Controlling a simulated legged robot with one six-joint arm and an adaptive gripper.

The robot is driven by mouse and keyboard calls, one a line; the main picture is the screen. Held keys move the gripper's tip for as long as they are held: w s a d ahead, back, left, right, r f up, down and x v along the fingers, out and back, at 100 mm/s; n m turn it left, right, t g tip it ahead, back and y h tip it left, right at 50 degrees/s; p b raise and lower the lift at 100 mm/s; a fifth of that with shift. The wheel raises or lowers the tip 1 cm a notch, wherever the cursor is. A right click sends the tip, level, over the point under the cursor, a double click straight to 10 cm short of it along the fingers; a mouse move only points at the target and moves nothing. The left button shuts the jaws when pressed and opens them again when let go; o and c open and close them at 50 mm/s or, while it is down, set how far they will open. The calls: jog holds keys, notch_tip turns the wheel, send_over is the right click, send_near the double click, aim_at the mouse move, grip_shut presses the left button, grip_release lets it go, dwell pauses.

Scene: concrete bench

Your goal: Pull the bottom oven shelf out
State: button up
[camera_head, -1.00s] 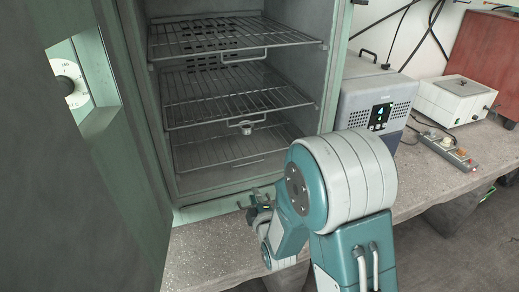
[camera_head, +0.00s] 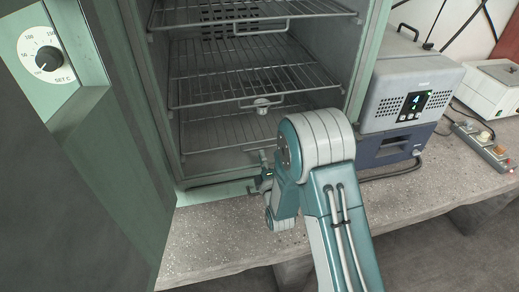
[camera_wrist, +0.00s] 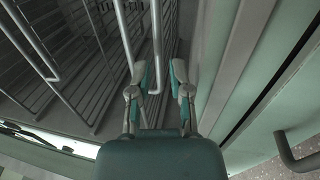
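The open oven (camera_head: 160,100) holds three wire shelves in the head view. The bottom shelf (camera_head: 215,135) lies low inside, below the middle shelf (camera_head: 215,90); my arm hides its right front part. My gripper (camera_head: 264,172) is small and partly hidden there, low at the front of the oven opening. In the wrist view my gripper (camera_wrist: 158,68) has its two fingers apart. Wire racks fill the left of that view.
The open oven door (camera_head: 80,190) with a temperature dial (camera_head: 47,59) stands at left. A grey device (camera_head: 410,95) stands close right of the oven. A white box (camera_head: 490,85) and power strip (camera_head: 485,145) are further right. The concrete bench (camera_head: 215,235) is clear in front.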

jog(key=shift+w+r, duration=0.25)
jog(key=shift+w, duration=0.85)
jog(key=shift+w+a, duration=0.15)
jog(key=shift+w, duration=0.2)
jog(key=shift+a, duration=0.15)
jog(key=shift+a, duration=0.1)
grip_shut()
jog(key=shift+s, duration=0.1)
